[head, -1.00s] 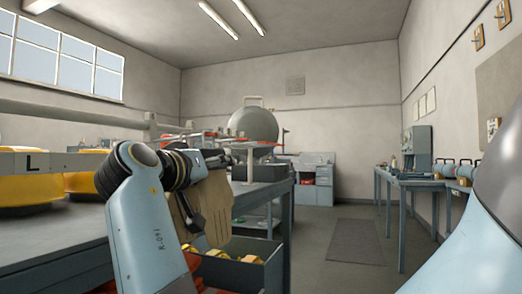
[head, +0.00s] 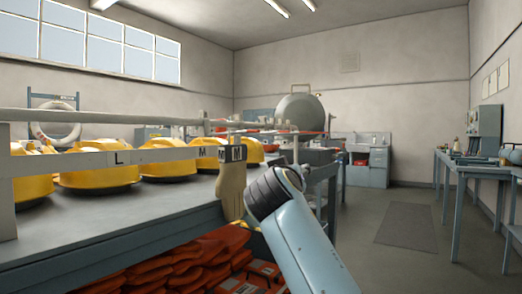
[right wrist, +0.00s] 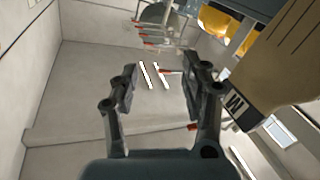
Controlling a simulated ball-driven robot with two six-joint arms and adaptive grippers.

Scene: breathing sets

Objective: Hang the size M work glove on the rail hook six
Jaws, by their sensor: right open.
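The tan work glove (head: 231,192) hangs cuff up at the right end of the labelled rail (head: 60,163) in the head view, with a dark M tag on its cuff. Which hook it is on, and the hook itself, I cannot make out. The glove also shows large at the right of the right wrist view (right wrist: 275,65), beside the fingers and not between them. My right gripper (right wrist: 163,90) is open and empty; in the head view it is hidden behind my arm's dark wrist. My left gripper is not in view.
Several yellow domed items (head: 98,172) sit on the grey bench (head: 110,225) behind the rail. Folded orange items (head: 180,268) lie beneath it. Another blue-legged table (head: 480,168) stands at the right wall. The floor with a dark mat (head: 405,223) is clear.

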